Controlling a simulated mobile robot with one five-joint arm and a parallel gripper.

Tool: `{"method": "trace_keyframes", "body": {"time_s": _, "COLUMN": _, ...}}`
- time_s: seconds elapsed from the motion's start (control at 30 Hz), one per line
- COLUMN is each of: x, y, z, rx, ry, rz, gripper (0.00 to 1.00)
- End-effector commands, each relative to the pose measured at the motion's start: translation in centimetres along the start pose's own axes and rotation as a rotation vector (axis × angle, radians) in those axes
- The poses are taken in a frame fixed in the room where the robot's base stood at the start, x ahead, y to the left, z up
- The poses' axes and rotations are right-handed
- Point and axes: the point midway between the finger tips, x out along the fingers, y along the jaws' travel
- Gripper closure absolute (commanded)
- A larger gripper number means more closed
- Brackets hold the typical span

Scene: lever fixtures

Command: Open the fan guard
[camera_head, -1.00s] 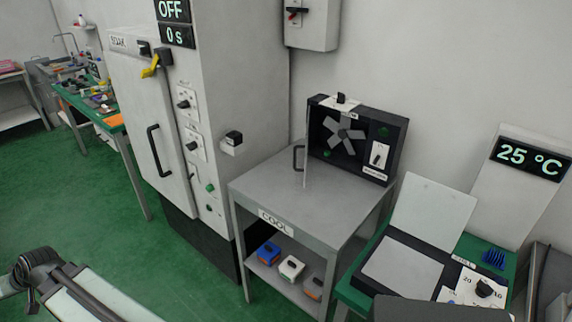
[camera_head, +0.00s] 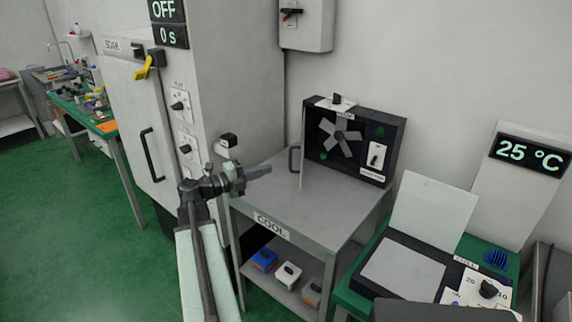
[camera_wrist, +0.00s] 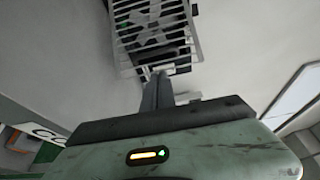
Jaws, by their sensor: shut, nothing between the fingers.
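The fan guard (camera_head: 303,150) shows in the head view as a thin pale panel, nearly edge-on, standing out at the left side of the dark fan box (camera_head: 393,150). A dark handle (camera_head: 294,159) is on its left face. The grey fan (camera_head: 340,138) shows uncovered from this side. In the wrist view the guard's slatted grille (camera_wrist: 150,28) is at the top, with the fan partly seen through it. My gripper (camera_head: 268,170) is shut and empty, left of the guard and its handle, apparently apart from both. Its fingers (camera_wrist: 157,82) point toward the grille in the wrist view.
The fan box stands on a grey table (camera_head: 310,215) labelled COOL, with small boxes on its lower shelf (camera_head: 288,273). A tall grey cabinet (camera_head: 235,80) with knobs is close left of my gripper. A green bench (camera_head: 350,295) stands right. The tabletop front is clear.

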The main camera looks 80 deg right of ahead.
Motion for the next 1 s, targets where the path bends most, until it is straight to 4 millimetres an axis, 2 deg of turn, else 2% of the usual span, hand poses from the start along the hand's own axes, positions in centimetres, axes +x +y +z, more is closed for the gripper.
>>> {"method": "trace_keyframes", "body": {"time_s": 0.17, "x": 1.9, "y": -0.1, "z": 0.1, "rx": 0.000, "ry": 0.000, "rz": -0.002, "gripper": 1.00}}
{"method": "trace_keyframes", "body": {"time_s": 0.4, "x": 6.8, "y": -0.1, "z": 0.1, "rx": 0.000, "ry": 0.000, "rz": -0.003, "gripper": 1.00}}
{"method": "trace_keyframes", "body": {"time_s": 0.53, "x": 8.7, "y": -0.1, "z": 0.2, "rx": -0.001, "ry": -0.002, "rz": -0.003, "gripper": 1.00}}
{"method": "trace_keyframes", "body": {"time_s": 0.7, "x": 9.8, "y": -0.1, "z": 0.1, "rx": -0.001, "ry": -0.003, "rz": -0.003, "gripper": 1.00}}
{"method": "trace_keyframes", "body": {"time_s": 1.0, "x": 9.9, "y": -0.1, "z": 0.1, "rx": -0.001, "ry": -0.004, "rz": -0.003, "gripper": 1.00}}
